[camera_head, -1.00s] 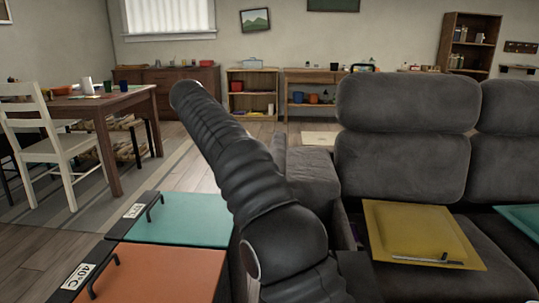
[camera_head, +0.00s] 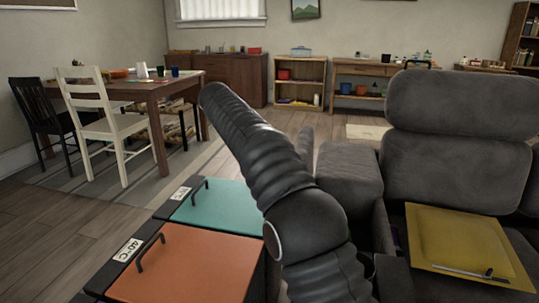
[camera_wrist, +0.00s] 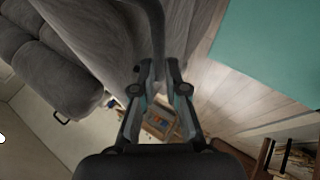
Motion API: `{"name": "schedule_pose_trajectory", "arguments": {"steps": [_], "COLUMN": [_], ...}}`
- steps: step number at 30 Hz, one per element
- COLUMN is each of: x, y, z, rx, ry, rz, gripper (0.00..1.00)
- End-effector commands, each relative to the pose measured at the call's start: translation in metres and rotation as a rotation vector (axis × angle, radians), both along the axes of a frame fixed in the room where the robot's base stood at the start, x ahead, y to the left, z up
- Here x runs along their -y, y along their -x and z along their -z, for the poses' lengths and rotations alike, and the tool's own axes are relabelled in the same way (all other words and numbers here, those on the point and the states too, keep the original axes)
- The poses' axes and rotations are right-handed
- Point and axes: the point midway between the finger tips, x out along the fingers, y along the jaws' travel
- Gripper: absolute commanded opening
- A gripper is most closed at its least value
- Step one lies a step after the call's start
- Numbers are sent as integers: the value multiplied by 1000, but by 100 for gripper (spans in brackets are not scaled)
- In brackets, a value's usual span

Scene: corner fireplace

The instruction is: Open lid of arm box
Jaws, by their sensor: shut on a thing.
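The arm box (camera_head: 350,178) is the grey upholstered sofa arm right of my arm in the head view. A dark gap with a bit of purple shows at its right side. My arm covers much of it, so I cannot tell how far its lid is raised. In the wrist view my gripper (camera_wrist: 160,78) is shut on a dark, thin bar-like handle (camera_wrist: 154,25). Grey fabric (camera_wrist: 105,35) of the sofa lies just behind and left of that handle. My gripper is hidden in the head view.
Low cabinets with an orange top (camera_head: 190,262) and a teal top (camera_head: 222,205) stand left of my arm. A yellow tray-like panel (camera_head: 455,240) lies on the sofa seat. A table (camera_head: 150,92) and white chair (camera_head: 105,125) stand farther left. Open floor lies between.

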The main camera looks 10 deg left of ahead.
Motion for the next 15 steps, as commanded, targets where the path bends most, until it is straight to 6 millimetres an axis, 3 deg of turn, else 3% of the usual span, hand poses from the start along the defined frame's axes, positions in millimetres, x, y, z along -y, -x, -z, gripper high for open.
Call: {"name": "schedule_pose_trajectory", "arguments": {"steps": [1, 4, 15], "x": [0, -1, -7], "y": [-2, -1, 2], "z": [15, 14, 6], "rx": [-21, -19, -11], "ry": [9, 9, 6], "rz": [3, 0, -9], "gripper": [15, 37, 37]}}
